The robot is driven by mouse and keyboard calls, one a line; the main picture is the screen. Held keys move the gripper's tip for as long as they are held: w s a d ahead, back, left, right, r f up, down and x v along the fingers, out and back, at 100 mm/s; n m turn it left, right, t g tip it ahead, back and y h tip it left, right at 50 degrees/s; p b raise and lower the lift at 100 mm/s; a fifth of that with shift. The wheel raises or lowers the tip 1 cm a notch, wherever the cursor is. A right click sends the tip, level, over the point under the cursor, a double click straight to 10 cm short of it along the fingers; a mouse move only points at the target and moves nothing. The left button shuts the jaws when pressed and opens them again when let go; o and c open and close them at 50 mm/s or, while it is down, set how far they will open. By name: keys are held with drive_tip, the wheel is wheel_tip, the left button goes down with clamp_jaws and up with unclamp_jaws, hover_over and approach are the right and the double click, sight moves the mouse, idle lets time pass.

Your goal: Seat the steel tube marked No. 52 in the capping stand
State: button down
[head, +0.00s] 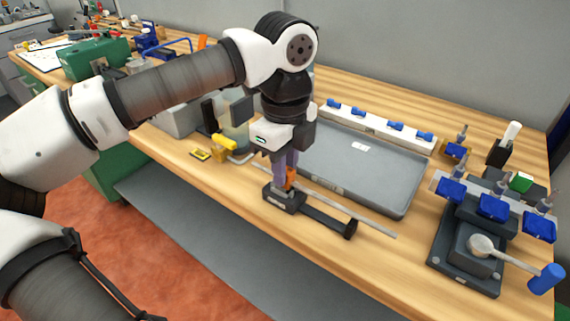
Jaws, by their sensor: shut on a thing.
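My gripper (285,178) points down at the middle of the bench, its fingers shut around a narrow piece with an orange part (291,179) showing at the fingertips. Most of this piece is hidden by the fingers. Directly below is a small dark stand (284,199) with a pale label on its front. I cannot tell whether the held piece touches it. A black bar with a round end (330,221) reaches from the stand toward the lower right. A thin grey rod (365,222) lies on the bench just behind it. No marking No. 52 is readable, and I cannot tell which piece bears it.
A large grey tray (375,181) lies behind the gripper, with a white rail of blue clamps (379,127) beyond. A dark fixture (466,256) with blue clamps stands right. A yellow-handled tool (222,143) lies left. Bare wood is free along the front edge.

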drive_tip(key=shift+f+b, duration=0.5)
drive_tip(key=c, duration=0.9)
unclamp_jaws()
drive_tip(key=shift+r, duration=0.1)
drive_tip(key=shift+r+p, duration=2.1)
drive_tip(key=shift+r, duration=1.35)
